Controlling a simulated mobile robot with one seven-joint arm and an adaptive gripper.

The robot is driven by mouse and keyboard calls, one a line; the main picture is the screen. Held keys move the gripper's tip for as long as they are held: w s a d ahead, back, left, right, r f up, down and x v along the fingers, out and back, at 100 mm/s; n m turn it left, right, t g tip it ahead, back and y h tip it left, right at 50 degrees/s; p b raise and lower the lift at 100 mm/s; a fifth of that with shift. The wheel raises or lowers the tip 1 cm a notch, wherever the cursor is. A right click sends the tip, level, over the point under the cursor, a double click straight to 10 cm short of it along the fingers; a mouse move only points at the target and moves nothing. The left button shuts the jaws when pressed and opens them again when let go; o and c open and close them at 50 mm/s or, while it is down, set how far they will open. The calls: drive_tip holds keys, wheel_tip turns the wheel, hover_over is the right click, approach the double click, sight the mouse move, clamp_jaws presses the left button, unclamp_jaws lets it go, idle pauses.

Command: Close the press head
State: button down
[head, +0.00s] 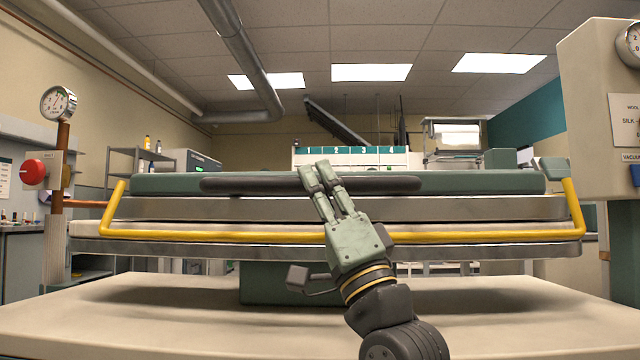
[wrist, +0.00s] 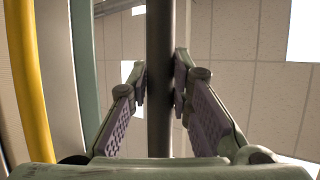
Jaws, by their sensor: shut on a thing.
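The press head (head: 460,208) is a long flat plate with a green top and a metal edge. It lies low and nearly level just over the pale padded lower board (head: 85,229); I cannot tell whether they touch all along. A dark handle bar (head: 390,186) runs along its front. My gripper (head: 318,178) is at the middle of that bar, shut on it. In the wrist view the dark bar (wrist: 160,90) stands between my two fingers, with both pads against it.
A yellow guard rail (head: 230,236) runs across the front of the press and also shows in the wrist view (wrist: 32,90). A gauge post with a red button (head: 34,172) stands left. A control box (head: 600,110) stands right. A pale table (head: 130,310) lies below.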

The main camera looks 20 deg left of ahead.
drive_tip(key=shift+w+a+f+g, duration=0.1)
drive_tip(key=shift+f+g, duration=0.2)
drive_tip(key=shift+f, duration=0.1)
